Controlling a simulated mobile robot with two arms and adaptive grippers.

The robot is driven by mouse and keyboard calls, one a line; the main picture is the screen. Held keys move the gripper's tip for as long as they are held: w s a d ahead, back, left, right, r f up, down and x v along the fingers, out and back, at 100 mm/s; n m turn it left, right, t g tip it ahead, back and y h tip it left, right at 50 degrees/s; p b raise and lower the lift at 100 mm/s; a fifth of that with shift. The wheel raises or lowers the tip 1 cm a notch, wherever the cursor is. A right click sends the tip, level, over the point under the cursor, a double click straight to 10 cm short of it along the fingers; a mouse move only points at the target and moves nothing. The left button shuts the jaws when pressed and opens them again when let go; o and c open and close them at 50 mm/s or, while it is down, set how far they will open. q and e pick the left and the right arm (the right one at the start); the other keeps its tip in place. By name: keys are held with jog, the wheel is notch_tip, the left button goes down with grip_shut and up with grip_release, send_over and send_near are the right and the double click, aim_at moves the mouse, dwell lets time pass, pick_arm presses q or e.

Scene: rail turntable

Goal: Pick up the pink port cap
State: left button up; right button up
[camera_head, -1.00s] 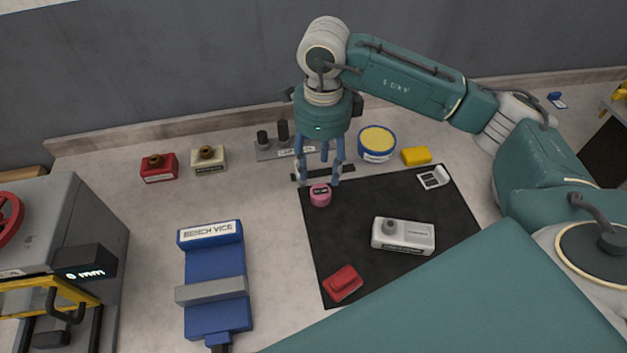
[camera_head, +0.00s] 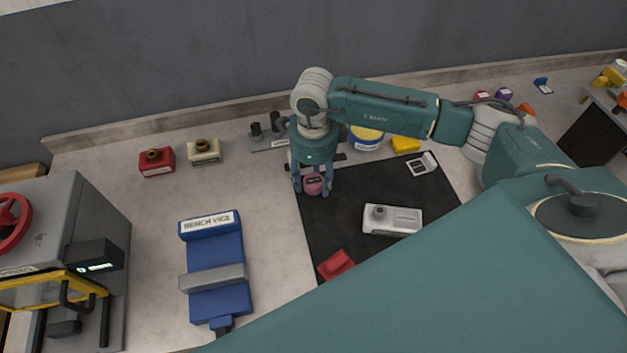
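The pink port cap (camera_head: 314,185) is a small round pink piece at the upper left corner of the black mat (camera_head: 350,235). My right gripper (camera_head: 313,187) points down over it, its blue fingers spread on either side of the cap. The gripper looks open, with a small gap at the left finger. Contact at the right finger is hard to tell, and the fingers partly hide the cap. My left gripper is not in view.
Behind the gripper stand a grey rack with dark posts (camera_head: 268,142), a blue-rimmed yellow tub (camera_head: 366,138) and a yellow block (camera_head: 405,145). A grey-white device (camera_head: 392,220) and a red piece (camera_head: 336,265) lie on the mat. A blue bench vice (camera_head: 216,270) stands left.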

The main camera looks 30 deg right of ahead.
jog(key=c, duration=0.6)
jog(key=shift+o, duration=0.2)
jog(key=shift+r, duration=0.1)
